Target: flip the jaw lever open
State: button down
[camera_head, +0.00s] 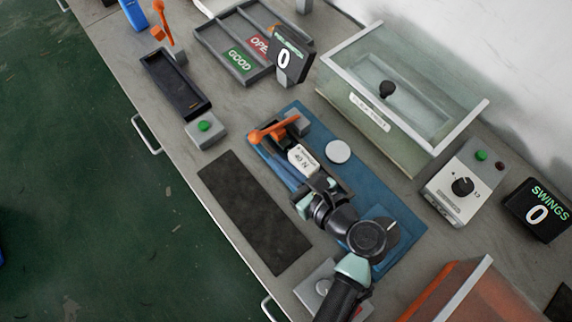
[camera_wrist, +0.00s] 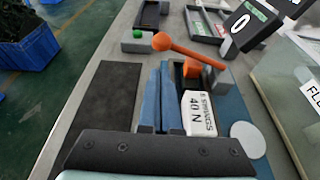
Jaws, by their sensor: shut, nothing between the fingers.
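The orange jaw lever (camera_head: 272,132) has a ball end at its left and lies across the far end of the fixture on the blue plate (camera_head: 398,218). In the wrist view the lever (camera_wrist: 195,51) slants from the ball down to the right, above an orange block beside grey jaw parts. My gripper (camera_wrist: 165,68) is shut and empty, its two blue fingers side by side. The fingertips appear just short of the lever; I cannot tell whether they touch it. In the head view my wrist hides the near part of the fixture. A white "40 N" label block (camera_wrist: 198,113) sits right of the fingers.
A black mat (camera_head: 255,210) lies left of the plate. A green-button box (camera_head: 206,130) and a black tray (camera_head: 175,85) stand beyond. A clear lidded box (camera_head: 400,110) stands right. A white disc (camera_head: 338,151) lies on the plate. A counter display (camera_head: 291,58) reads 0.

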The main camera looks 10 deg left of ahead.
aim_at(261, 139)
jog(key=x, duration=0.6)
dwell(0.3)
jog(key=shift+w+d+r+m+p, duration=0.1)
jog(key=shift+r+m+p, duration=0.3)
jog(key=shift+p, duration=0.4)
jog(key=shift+r+p, duration=0.2)
jog(key=shift+p, duration=0.1)
jog(key=p, duration=0.1)
jog(key=r+p, duration=0.1)
jog(key=shift+w+d+r+m+g+y+p, duration=0.1)
jog(key=shift+w+r+m+g+y+p, duration=0.05)
jog(key=shift+r+m+g+y+p, duration=0.2)
jog(key=w+d+r+m+g+y+p, duration=0.2)
jog(key=w+d+r+m+y+p, duration=0.2)
jog(key=w+d+r+m+p, duration=0.1)
jog(key=shift+w+d+r+m, duration=0.65)
jog(key=shift+w+r+m, duration=0.7)
jog(key=shift+m, duration=0.7)
jog(key=shift+w+f, duration=0.2)
